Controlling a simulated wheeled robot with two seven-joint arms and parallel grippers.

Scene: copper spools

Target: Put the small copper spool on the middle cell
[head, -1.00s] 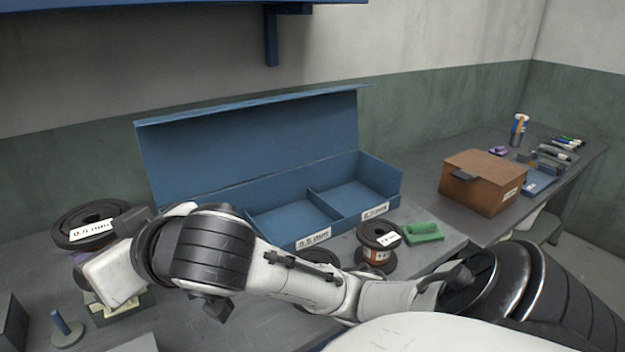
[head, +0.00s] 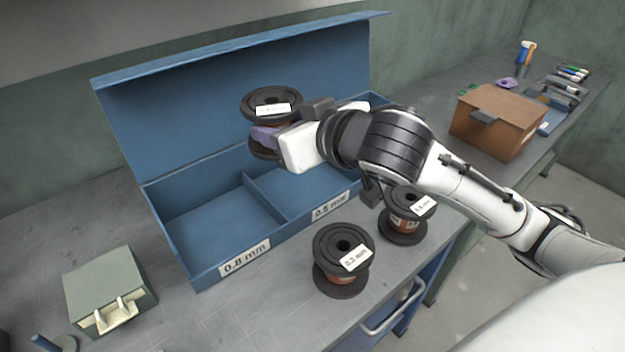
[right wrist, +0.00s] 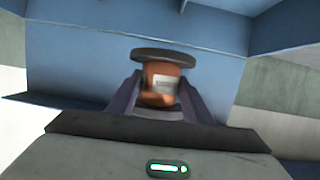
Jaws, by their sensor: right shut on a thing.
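A copper spool with dark flanges and a white label (head: 262,98) is held upright in my right gripper (head: 266,137). The purple fingers are shut around it below its top flange. It hangs above the blue divided box, over the rear of the middle cell (head: 300,192), the one labelled 0.5 mm. The right wrist view shows the spool's orange winding (right wrist: 157,80) between the fingers, with blue box walls around. The right part of the box is hidden behind my arm. My left gripper is not in view.
The box's raised lid (head: 180,110) stands behind the held spool. The left cell (head: 205,225), labelled 0.8 mm, is empty. Two spools, one in front (head: 342,262) and one further right (head: 402,225), stand before the box. A green case (head: 108,285) and a brown box (head: 500,120) flank it.

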